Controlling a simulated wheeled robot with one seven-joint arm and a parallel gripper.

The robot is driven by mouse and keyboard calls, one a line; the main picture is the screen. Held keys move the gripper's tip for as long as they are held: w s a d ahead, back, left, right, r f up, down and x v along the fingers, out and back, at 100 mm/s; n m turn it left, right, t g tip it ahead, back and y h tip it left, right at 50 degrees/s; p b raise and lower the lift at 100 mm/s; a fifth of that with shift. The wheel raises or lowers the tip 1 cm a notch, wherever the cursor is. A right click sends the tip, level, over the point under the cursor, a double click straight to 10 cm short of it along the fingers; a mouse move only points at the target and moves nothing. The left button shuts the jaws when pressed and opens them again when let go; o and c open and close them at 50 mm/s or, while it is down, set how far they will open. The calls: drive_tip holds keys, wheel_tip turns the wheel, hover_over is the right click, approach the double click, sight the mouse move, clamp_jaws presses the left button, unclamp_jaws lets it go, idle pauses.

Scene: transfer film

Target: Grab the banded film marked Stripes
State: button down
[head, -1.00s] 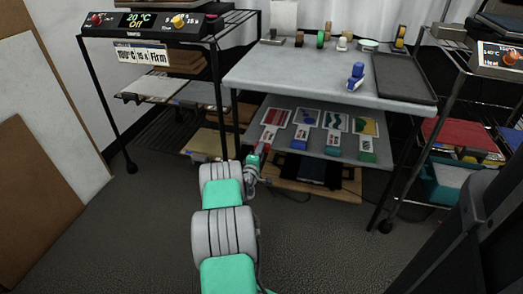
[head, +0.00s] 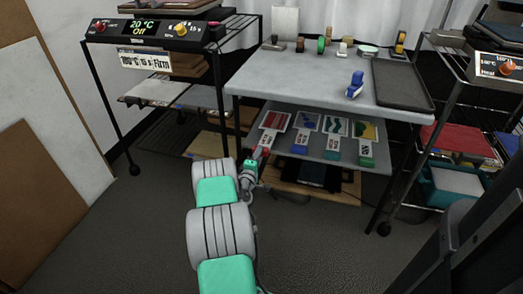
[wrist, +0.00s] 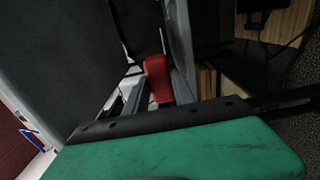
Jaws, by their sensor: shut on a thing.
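Several patterned film sheets with coloured tabs lie in a row on the grey lower shelf (head: 325,152) of the middle table. The leftmost film (head: 274,120) has a red tab (head: 265,141) at its front; its pattern is too small to read as stripes for certain. My gripper (head: 257,157) reaches to that red tab at the shelf's front left. In the wrist view the red tab (wrist: 158,78) sits between the fingers, and my gripper (wrist: 160,92) is shut on it. The film sheet beyond the tab is mostly hidden there.
Films with blue (head: 300,144), teal (head: 332,149) and green (head: 366,156) tabs lie to the right. The grey tabletop (head: 310,88) is close above my gripper. A blue stamp-like object (head: 355,86) and a dark tray (head: 402,84) stand on top. Open floor lies in front.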

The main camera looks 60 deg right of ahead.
drive_tip(key=s+a+r+p, duration=0.1)
drive_tip(key=a+r+p, duration=0.1)
drive_tip(key=a, duration=0.8)
drive_tip(key=shift+s+r, duration=0.3)
drive_tip(key=shift+r, duration=0.5)
